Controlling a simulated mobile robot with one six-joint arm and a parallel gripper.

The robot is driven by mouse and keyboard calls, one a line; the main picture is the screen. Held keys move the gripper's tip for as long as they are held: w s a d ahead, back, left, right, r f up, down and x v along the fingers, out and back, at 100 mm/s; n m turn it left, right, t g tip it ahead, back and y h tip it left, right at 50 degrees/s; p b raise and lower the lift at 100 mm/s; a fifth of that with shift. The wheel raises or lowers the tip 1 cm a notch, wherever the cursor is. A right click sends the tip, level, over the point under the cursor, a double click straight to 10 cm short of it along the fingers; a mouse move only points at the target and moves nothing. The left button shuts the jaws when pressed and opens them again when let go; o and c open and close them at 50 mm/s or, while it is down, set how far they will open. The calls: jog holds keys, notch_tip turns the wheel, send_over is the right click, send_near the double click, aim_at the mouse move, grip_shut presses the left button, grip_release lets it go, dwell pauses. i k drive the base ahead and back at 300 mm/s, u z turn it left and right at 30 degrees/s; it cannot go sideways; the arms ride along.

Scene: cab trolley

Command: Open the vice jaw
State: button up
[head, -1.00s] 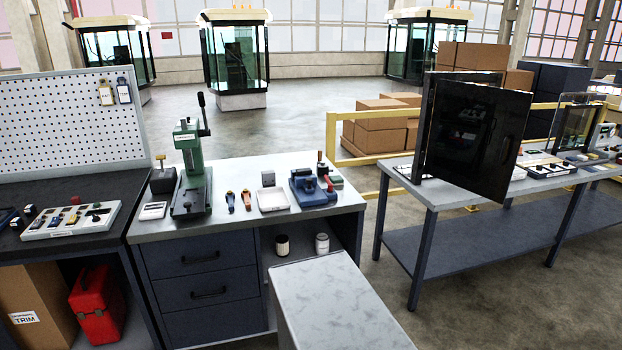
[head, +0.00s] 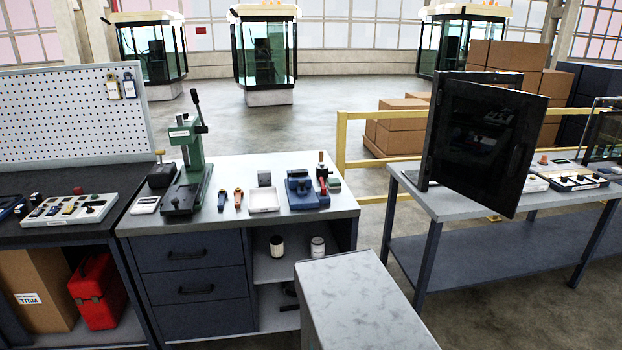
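The blue vice (head: 307,191) sits on the light grey bench top (head: 240,221), near its right end. A red part and a dark upright handle (head: 322,172) show at its right side. At this size I cannot tell how far apart its jaws are. My gripper is not in view.
A green press (head: 187,165), a pale tray (head: 264,200) and two small hand tools (head: 231,199) stand left of the vice. A grey-topped block (head: 362,300) stands in front of the bench. A dark panelled door (head: 487,145) rises over the right table (head: 455,204).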

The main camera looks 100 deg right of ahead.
aim_at(301, 183)
jog(key=u, duration=0.1)
jog(key=k, duration=1.05)
jog(key=z, duration=1.95)
jog(key=i, duration=0.95)
jog(key=z, duration=0.15)
